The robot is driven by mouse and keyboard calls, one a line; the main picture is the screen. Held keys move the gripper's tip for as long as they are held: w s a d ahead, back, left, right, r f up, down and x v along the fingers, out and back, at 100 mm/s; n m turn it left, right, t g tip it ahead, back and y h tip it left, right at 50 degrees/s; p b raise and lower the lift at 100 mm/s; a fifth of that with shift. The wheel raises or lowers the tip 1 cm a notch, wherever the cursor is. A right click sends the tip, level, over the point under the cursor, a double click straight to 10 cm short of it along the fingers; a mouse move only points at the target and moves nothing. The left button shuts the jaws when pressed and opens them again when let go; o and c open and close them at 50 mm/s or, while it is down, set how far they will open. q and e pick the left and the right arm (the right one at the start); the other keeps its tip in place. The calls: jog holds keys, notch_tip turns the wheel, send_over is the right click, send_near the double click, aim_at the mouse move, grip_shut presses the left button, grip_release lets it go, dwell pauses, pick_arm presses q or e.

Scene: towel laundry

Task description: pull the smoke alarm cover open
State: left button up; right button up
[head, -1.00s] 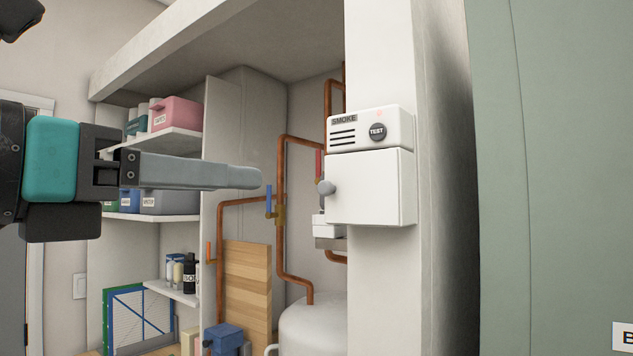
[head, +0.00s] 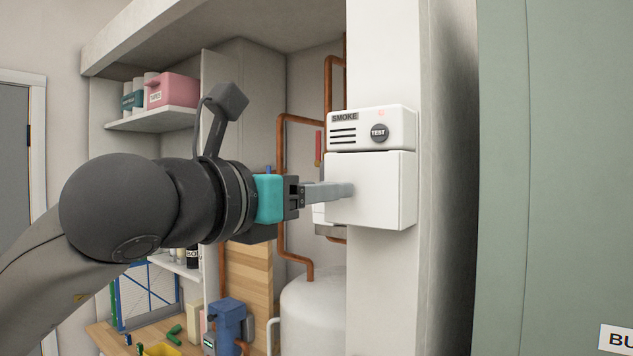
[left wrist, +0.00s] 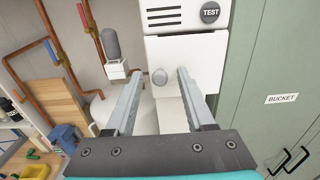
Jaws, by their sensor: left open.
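The white smoke alarm (head: 371,129) is fixed to the pillar, with a dark round TEST button (head: 379,132). Its square white cover (head: 375,190) sits below the button panel and looks shut. My left gripper (head: 340,191) reaches in from the left, its fingertips overlapping the cover's left edge. In the left wrist view the cover (left wrist: 205,60) shows beyond the fingers. The round grey knob (left wrist: 160,77) lies between the two open fingers (left wrist: 154,72), which look apart from it. In the head view the fingers hide the knob. My right gripper is out of view.
The white pillar (head: 385,300) carries the alarm. Copper pipes (head: 282,180) and a white tank (head: 313,310) stand behind, left of it. A shelf (head: 150,119) holds boxes at the left. A green cabinet (head: 560,180) stands at the right.

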pick_arm(q)
grip_shut()
dwell(0.4)
dwell(1.0)
